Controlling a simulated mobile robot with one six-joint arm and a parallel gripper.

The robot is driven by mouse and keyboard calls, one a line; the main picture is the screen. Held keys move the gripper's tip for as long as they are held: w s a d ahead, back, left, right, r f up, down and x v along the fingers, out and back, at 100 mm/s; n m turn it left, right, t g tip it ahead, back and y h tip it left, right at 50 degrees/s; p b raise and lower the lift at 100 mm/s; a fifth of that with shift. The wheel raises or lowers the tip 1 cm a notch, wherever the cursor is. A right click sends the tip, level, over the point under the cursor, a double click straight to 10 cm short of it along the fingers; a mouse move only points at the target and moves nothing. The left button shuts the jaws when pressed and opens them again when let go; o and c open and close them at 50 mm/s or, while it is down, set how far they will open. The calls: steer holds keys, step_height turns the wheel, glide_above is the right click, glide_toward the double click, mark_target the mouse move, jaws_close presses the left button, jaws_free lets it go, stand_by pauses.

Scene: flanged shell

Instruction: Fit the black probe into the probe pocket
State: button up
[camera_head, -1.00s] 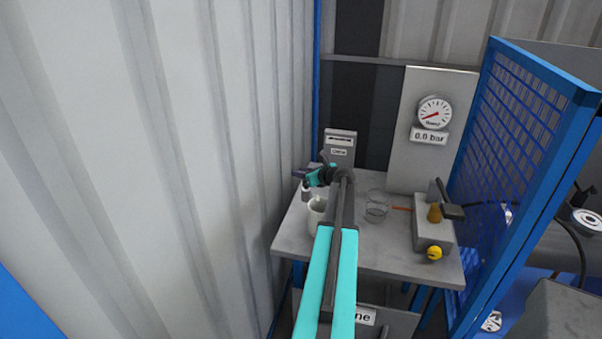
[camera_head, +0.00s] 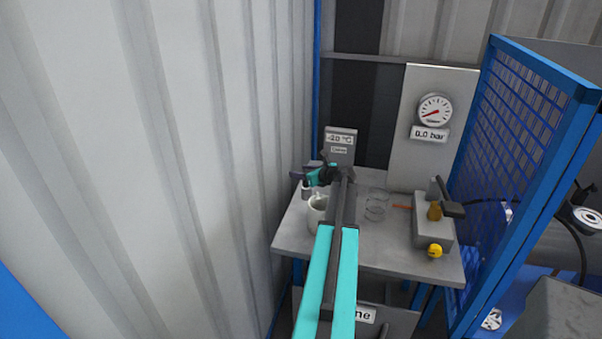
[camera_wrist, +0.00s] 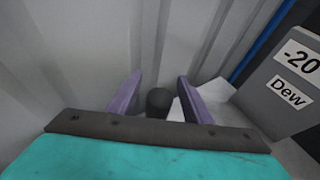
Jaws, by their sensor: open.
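My gripper (camera_head: 299,174) is at the left rear of the bench, beside the grey display unit (camera_head: 340,147). In the wrist view its two purple fingers (camera_wrist: 159,80) stand apart. A dark rounded end, which looks like the top of the black probe (camera_wrist: 158,99), shows between them with gaps on both sides. In the head view a small grey upright piece (camera_head: 307,192) stands below the fingers; it may be the pocket or its holder. The probe's lower part and the pocket opening are hidden, so I cannot tell how deep it sits. The display reads -20 °C.
A white mug (camera_head: 317,212) stands close to my arm. A clear glass (camera_head: 376,207) and a grey block with a brass part (camera_head: 434,213) stand to the right. The corrugated wall (camera_head: 200,150) is close on the left, and a blue mesh panel (camera_head: 510,130) bounds the right.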

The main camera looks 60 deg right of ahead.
steer(key=b+v, duration=0.2)
steer(key=v, duration=1.1)
steer(key=shift+s+b, duration=0.2)
steer(key=shift+b, duration=0.15)
steer(key=shift+a+r, duration=0.1)
steer(key=shift+r, duration=0.15)
